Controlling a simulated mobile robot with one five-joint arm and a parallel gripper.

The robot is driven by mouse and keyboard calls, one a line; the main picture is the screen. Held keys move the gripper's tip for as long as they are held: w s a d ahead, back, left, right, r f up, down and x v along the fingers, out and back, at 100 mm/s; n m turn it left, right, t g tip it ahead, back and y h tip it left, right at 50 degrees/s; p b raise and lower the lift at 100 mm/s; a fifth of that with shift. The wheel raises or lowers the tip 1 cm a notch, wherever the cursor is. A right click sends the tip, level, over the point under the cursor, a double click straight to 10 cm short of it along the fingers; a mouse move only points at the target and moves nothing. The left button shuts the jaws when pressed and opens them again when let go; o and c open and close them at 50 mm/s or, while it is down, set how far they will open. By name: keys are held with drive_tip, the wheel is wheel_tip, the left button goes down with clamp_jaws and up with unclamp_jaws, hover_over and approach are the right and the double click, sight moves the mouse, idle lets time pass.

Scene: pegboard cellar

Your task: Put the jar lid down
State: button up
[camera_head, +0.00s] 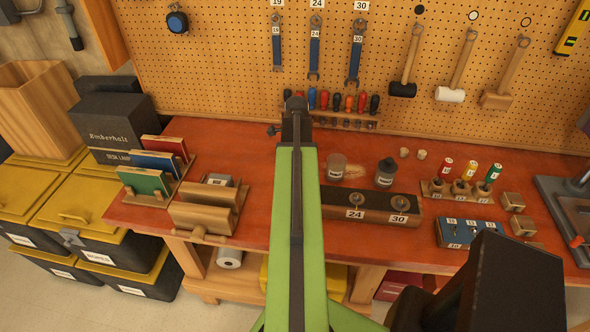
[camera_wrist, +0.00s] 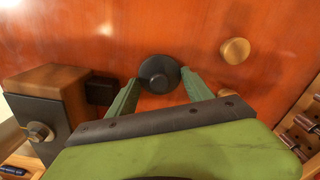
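The jar lid (camera_wrist: 158,74) is a dark round disc with a raised knob, in the wrist view. My gripper (camera_wrist: 160,82) has its two green fingers on opposite sides of the lid's rim, closed on it. Red bench top shows behind the lid; the height between them is hard to judge. In the head view my gripper (camera_head: 296,105) is at the far end of the green arm, and the lid cannot be made out there. A brownish jar (camera_head: 337,167) and a grey jar (camera_head: 385,173) with a dark top stand on the bench, right of the arm.
The red bench (camera_head: 255,155) has a wooden block with bolts (camera_head: 368,208), a bottle rack (camera_head: 458,192) and a book rack (camera_head: 160,183). In the wrist view a round wooden piece (camera_wrist: 235,51) lies right of the lid, and a bolted block (camera_wrist: 50,98) stands left.

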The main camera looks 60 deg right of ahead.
drive_tip(key=o, duration=0.4)
wheel_tip(320, 180, up, 12)
drive_tip(key=p, duration=1.2)
drive_tip(key=shift+r, duration=0.2)
drive_tip(key=shift+w, duration=0.1)
